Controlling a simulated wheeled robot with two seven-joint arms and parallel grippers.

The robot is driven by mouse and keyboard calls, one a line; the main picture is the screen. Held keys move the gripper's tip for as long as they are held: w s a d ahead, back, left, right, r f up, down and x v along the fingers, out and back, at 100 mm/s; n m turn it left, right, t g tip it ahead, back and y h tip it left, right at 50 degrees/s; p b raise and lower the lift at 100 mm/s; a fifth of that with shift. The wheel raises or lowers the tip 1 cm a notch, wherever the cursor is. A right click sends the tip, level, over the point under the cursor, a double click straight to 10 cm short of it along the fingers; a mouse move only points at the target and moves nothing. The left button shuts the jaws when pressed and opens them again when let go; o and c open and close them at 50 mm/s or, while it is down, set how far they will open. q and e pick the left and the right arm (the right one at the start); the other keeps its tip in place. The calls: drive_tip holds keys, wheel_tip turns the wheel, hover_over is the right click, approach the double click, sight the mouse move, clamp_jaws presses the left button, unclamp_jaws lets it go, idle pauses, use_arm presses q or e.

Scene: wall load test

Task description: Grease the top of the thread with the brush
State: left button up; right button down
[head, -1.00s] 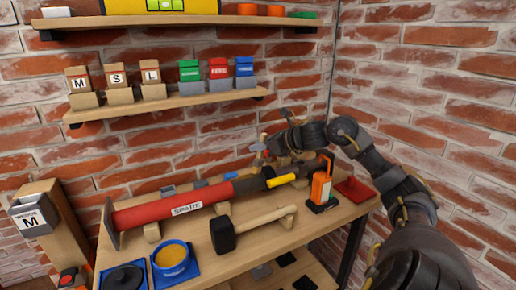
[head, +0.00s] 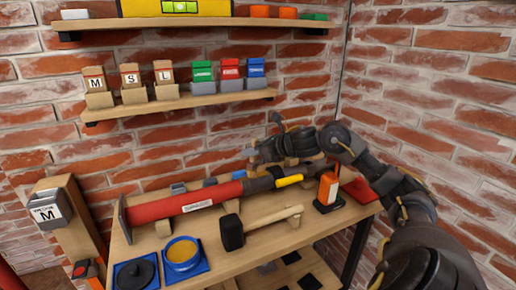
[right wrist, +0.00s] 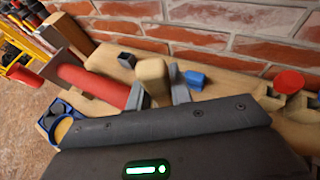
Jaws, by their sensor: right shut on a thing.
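The red tube (head: 185,203) lies along the bench on wooden rests, with a dark shaft (head: 259,185) and a yellow piece (head: 289,181) at its right end; I cannot make out the thread. The red tube also shows in the right wrist view (right wrist: 90,84). An open blue pot (head: 182,255) of yellow grease stands at the front left. My right gripper (head: 256,156) is above and behind the shaft. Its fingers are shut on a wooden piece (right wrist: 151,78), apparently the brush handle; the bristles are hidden. My left gripper is out of view.
A black-headed mallet (head: 232,232) lies in front of the tube. A dark lid (head: 135,273) sits left of the pot. An orange device (head: 328,190) stands at the right, beside a red item (head: 361,190). A shelf (head: 180,103) with small boxes hangs above the bench.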

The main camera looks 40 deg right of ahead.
drive_tip(key=shift+w+a+r+p, duration=0.1)
drive_tip(key=shift+w+a+p, duration=0.1)
drive_tip(key=shift+a, duration=0.2)
drive_tip(key=shift+w+a+r+p, duration=0.1)
drive_tip(key=shift+a+p, duration=0.05)
drive_tip(key=shift+a, duration=0.25)
drive_tip(key=shift+w+a, duration=0.1)
drive_tip(key=shift+a, duration=0.15)
drive_tip(key=a, duration=0.1)
drive_tip(key=w+a+p, duration=0.1)
drive_tip(key=a, duration=0.1)
drive_tip(key=shift+r+p, duration=2.35)
drive_tip(key=shift+r, duration=0.6)
